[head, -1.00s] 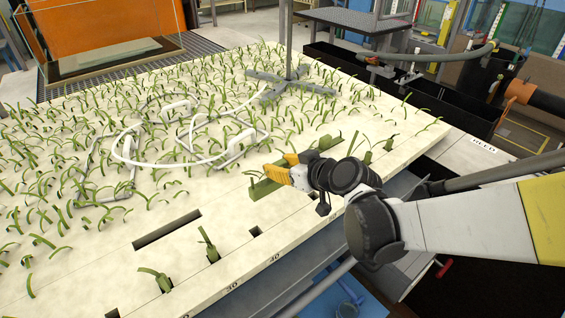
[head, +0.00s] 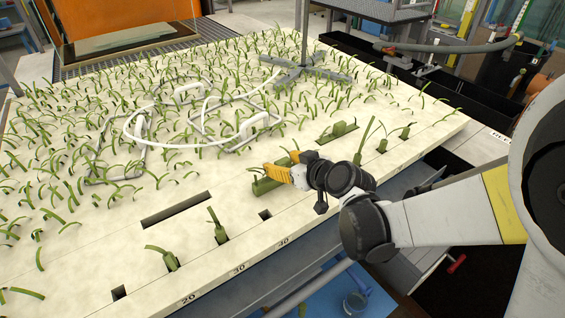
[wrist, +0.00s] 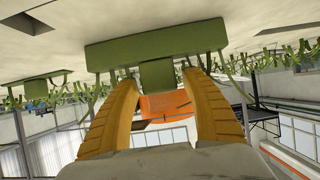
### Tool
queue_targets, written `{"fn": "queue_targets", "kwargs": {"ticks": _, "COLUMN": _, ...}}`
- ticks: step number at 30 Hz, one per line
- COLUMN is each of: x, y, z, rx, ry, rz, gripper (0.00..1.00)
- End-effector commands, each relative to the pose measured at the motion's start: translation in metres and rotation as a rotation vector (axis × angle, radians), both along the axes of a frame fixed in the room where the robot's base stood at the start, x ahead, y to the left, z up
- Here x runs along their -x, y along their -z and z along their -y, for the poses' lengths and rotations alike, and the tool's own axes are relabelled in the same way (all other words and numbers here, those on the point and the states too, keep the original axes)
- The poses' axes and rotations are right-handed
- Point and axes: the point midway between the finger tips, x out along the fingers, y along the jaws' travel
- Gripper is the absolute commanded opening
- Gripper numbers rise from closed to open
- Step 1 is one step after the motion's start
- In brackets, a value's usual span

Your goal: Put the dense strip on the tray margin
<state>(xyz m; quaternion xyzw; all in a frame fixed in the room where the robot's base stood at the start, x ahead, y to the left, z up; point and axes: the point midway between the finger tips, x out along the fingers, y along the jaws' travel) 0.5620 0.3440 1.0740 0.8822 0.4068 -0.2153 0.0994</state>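My gripper (head: 285,172) has its yellow fingers around a green strip (head: 268,186), with leaves rising by it, over the near part of the pale tray (head: 110,235). In the wrist view the fingers flank the green grip block (wrist: 157,74) of the strip (wrist: 155,44). The strip lies close to the tray surface; I cannot tell whether it touches. A second green strip (head: 338,132) sits in the tray farther right. An empty long slot (head: 178,209) lies left of my gripper. The tray margin (head: 240,268) is the numbered near border.
Small green plugs (head: 221,233) with leaves stand along the near border, beside small empty holes (head: 265,214). Leaves, white hoops (head: 160,142) and a grey cross-footed stand (head: 304,72) occupy the farther tray. Black bins (head: 445,92) stand behind at right.

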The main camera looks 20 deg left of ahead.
Motion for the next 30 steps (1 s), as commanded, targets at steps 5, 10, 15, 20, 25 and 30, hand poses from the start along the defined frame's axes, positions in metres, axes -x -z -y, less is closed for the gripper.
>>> {"fn": "queue_targets", "kwargs": {"ticks": 5, "x": 0.000, "y": -0.001, "z": 0.000, "rx": 0.000, "ry": 0.000, "rz": 0.000, "gripper": 0.57}}
{"fn": "queue_targets", "kwargs": {"ticks": 10, "x": 0.000, "y": -0.004, "z": 0.000, "rx": 0.000, "ry": 0.000, "rz": 0.000, "gripper": 0.57}}
{"fn": "queue_targets", "kwargs": {"ticks": 15, "x": 0.013, "y": -0.016, "z": 0.017, "rx": -0.002, "ry": 0.003, "rz": -0.001, "gripper": 0.57}}
{"fn": "queue_targets", "kwargs": {"ticks": 20, "x": 0.035, "y": -0.034, "z": 0.042, "rx": -0.001, "ry": 0.003, "rz": -0.001, "gripper": 0.57}}
{"fn": "queue_targets", "kwargs": {"ticks": 25, "x": 0.055, "y": -0.050, "z": 0.065, "rx": -0.001, "ry": 0.003, "rz": -0.001, "gripper": 0.57}}
{"fn": "queue_targets", "kwargs": {"ticks": 30, "x": 0.067, "y": -0.058, "z": 0.078, "rx": 0.000, "ry": 0.001, "rz": 0.000, "gripper": 0.57}}
